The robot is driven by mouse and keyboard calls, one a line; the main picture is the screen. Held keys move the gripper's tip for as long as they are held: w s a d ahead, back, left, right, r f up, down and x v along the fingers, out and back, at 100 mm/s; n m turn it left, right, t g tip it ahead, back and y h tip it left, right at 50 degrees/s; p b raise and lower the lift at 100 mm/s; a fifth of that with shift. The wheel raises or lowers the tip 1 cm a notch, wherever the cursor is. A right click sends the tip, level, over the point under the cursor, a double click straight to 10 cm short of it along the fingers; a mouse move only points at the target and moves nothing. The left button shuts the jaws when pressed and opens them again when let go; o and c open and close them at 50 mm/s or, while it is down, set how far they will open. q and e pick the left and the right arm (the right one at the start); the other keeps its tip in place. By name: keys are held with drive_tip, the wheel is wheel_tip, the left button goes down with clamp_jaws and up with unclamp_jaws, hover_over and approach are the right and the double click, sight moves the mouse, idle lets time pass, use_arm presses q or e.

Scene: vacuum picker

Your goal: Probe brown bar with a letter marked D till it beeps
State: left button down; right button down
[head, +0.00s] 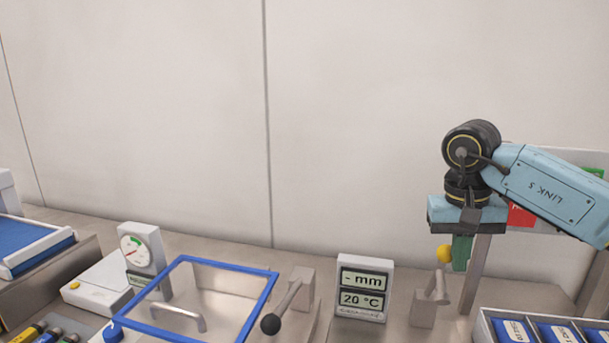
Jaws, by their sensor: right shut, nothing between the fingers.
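My right gripper (461,258) hangs from the blue arm at the right, pointing down above the bench. Its narrow green lower end is shut, with nothing visible held in it. It is close beside a yellow knob (444,253) in the picture; I cannot tell whether they touch. A display (362,288) to its left reads "- mm" and "20 °C". I cannot make out a brown bar marked D or a probe. My left gripper is out of view.
A blue-framed clear cover (268,284) stands in the middle left, next to a lever with a black knob (270,324). A dial gauge (142,249) is behind it. A white-edged tray (483,327) of blue labelled packs is at the lower right. Dark, yellow-marked pieces (28,332) lie lower left.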

drive_tip(key=shift+t+y, duration=0.5)
drive_tip(key=shift+t, duration=0.4)
drive_tip(key=w+r, duration=0.1)
drive_tip(key=w+a+r, duration=0.1)
drive_tip(key=w, duration=0.1)
drive_tip(key=shift+w, duration=0.25)
drive_tip(key=shift+w+d, duration=0.1)
drive_tip(key=w+r+p, duration=0.3)
drive_tip(key=r+p, duration=0.3)
drive_tip(key=p, duration=0.2)
drive_tip(key=shift+w+d+r, duration=0.2)
drive_tip(key=shift+r, duration=0.05)
